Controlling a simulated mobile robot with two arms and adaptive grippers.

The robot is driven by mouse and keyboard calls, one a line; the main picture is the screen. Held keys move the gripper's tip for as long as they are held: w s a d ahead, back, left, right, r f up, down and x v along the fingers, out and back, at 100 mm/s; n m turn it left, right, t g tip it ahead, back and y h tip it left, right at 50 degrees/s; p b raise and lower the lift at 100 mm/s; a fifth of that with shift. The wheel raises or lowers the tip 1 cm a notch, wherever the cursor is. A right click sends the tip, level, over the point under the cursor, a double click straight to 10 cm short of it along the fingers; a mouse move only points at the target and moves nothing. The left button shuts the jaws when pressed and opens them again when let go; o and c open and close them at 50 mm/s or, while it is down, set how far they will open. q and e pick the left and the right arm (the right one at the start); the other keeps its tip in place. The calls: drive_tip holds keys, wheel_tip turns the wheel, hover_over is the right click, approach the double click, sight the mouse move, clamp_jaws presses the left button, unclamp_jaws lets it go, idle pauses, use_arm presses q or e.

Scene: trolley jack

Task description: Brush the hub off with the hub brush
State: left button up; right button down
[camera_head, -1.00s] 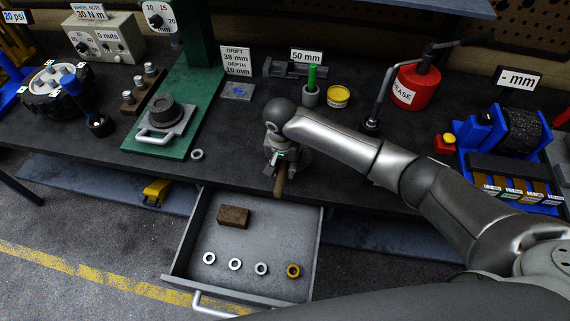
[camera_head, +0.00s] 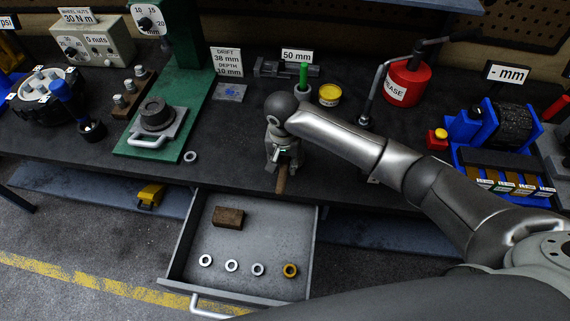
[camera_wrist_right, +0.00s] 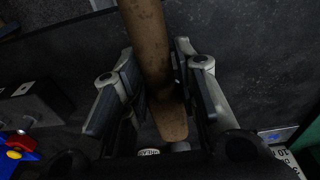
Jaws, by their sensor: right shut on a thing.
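My right gripper (camera_head: 284,153) is over the front part of the bench, above the drawer's back edge. It is shut on a brown wooden handle, seemingly the hub brush (camera_head: 281,182). In the right wrist view the handle (camera_wrist_right: 148,45) runs between the two fingers (camera_wrist_right: 158,88); its bristles cannot be made out. A dark round hollow part, which looks like the hub (camera_head: 156,114), sits on a grey plate with a loop handle on the green press base (camera_head: 180,140), left of my right gripper and apart from it. My left gripper is not in view.
The open drawer (camera_head: 172,262) holds a brown block (camera_head: 228,218) and several rings. A green-handled tool (camera_head: 303,75), a yellow tin (camera_head: 330,95) and a red grease can (camera_head: 407,82) stand behind my arm. Bare bench lies between press and gripper, with one loose ring (camera_head: 190,156).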

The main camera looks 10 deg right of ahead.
drive_tip(key=shift+r, duration=2.6)
drive_tip(key=shift+f+b, duration=0.1)
drive_tip(key=shift+b, duration=0.2)
drive_tip(key=s+d+f+n+b, duration=0.1)
drive_tip(key=s+d+n+b, duration=0.1)
drive_tip(key=s+b, duration=0.5)
drive_tip(key=s+d+n+b, duration=0.2)
drive_tip(key=s+d+b, duration=0.3)
drive_tip(key=s+b, duration=0.2)
drive_tip(key=shift+s+f, duration=0.35)
drive_tip(key=shift+s, duration=0.35)
